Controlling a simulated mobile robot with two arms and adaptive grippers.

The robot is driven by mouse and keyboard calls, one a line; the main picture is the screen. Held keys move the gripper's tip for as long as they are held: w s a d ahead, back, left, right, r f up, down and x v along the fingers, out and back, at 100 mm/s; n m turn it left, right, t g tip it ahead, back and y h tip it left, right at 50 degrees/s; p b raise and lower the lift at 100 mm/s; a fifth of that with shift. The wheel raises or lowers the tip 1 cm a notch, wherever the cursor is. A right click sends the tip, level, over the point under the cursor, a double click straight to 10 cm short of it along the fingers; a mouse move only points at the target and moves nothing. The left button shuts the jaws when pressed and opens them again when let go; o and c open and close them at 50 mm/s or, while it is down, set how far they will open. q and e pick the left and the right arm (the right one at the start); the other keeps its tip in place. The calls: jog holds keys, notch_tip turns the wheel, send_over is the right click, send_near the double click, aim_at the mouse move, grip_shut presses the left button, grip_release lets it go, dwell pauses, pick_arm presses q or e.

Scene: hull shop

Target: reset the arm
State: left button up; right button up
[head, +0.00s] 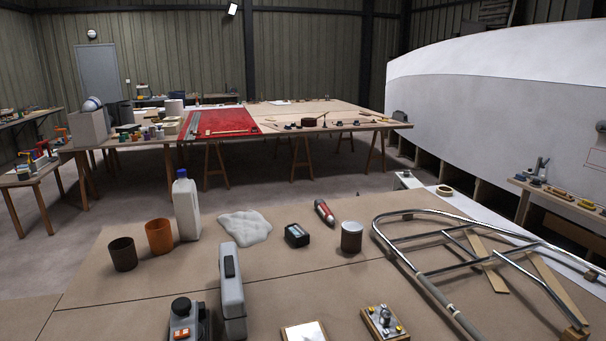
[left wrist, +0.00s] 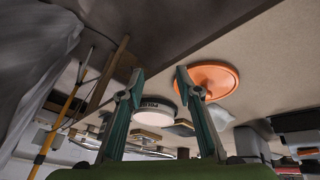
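My left gripper (left wrist: 160,78) shows in the left wrist view, with its two teal fingers spread apart and nothing between them. An orange round disc (left wrist: 222,80) shows just beyond its right fingertip, and a white round thing with a dark label (left wrist: 158,116) shows between the fingers, further off. I cannot tell how far the fingers are from them. Neither of my arms shows in the head view, and my right gripper is in no view.
In the head view a near workbench (head: 120,290) holds a white bottle (head: 186,206), an orange cup (head: 159,237), a brown cup (head: 122,254), a grey upright case (head: 232,290) and a bent metal tube frame (head: 420,268). A white hull (head: 500,110) stands right. Open floor (head: 270,195) lies beyond the bench.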

pick_arm(q)
jog(key=s+a+f+n+y, duration=0.3)
jog(key=s+a, duration=0.6)
jog(key=a, duration=0.3)
notch_tip(320, 180, down, 24)
jog(key=d+g, duration=0.1)
jog(key=s+a+f+g, duration=0.1)
jog(key=s+a+f, duration=0.2)
jog(key=s+f, duration=1.5)
jog(key=shift+s+f, duration=0.15)
jog(key=shift+f, duration=0.15)
